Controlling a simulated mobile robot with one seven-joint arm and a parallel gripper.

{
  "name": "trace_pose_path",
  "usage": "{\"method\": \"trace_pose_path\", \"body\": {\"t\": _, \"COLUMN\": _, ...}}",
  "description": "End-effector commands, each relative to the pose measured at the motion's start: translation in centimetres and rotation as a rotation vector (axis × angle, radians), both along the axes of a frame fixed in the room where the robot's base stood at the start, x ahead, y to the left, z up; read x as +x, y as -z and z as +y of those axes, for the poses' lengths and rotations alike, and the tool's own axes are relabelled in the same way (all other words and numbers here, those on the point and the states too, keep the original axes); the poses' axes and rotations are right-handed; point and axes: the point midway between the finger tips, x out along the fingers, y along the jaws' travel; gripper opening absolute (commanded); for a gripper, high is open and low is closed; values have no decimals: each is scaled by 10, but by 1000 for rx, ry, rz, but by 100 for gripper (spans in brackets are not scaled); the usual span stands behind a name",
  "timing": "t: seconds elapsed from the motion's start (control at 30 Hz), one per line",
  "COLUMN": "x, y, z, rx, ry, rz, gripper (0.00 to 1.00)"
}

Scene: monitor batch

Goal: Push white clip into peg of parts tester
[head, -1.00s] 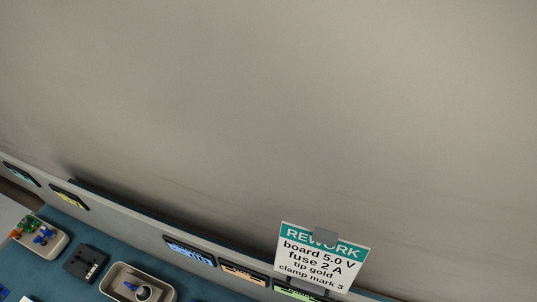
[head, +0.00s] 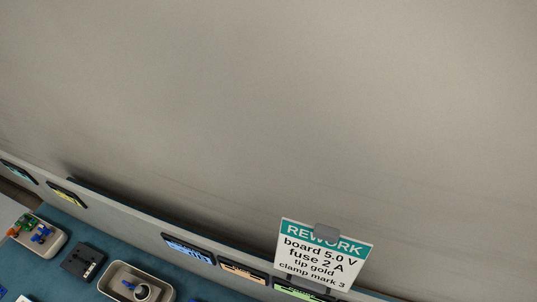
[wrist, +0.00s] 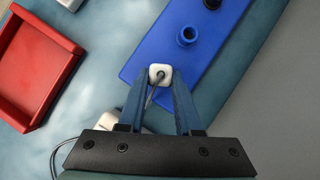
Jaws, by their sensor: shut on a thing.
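In the wrist view my gripper (wrist: 161,88) is shut on a small white clip (wrist: 160,70). The clip is a rounded white block with a dark round hole, held at the fingertips. A thin grey cable runs back from it between the fingers. A blue plate (wrist: 150,50), seemingly the parts tester, lies beyond the fingertips. A blue round peg (wrist: 187,36) with a dark hollow top stands on it, up and right of the clip and apart from it. The clip appears over the plate's near edge; its height cannot be told. The head view shows none of these.
A red tray (wrist: 72,48) lies left in the wrist view. A white part (wrist: 108,119) sits partly behind my gripper. The head view shows a wall, a REWORK sign (head: 322,255), a beige bin (head: 112,275), a part-filled bin (head: 57,243) and a black block (head: 83,262).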

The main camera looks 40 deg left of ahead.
Motion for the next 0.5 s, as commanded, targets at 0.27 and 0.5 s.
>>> {"method": "trace_pose_path", "body": {"t": 0.27, "x": 0, "y": 2, "z": 0, "rx": 0, "ry": 0, "rz": 0, "gripper": 0}}
{"method": "trace_pose_path", "body": {"t": 0.5, "x": 0, "y": 2, "z": 0, "rx": -1, "ry": 0, "rz": 1, "gripper": 56}}
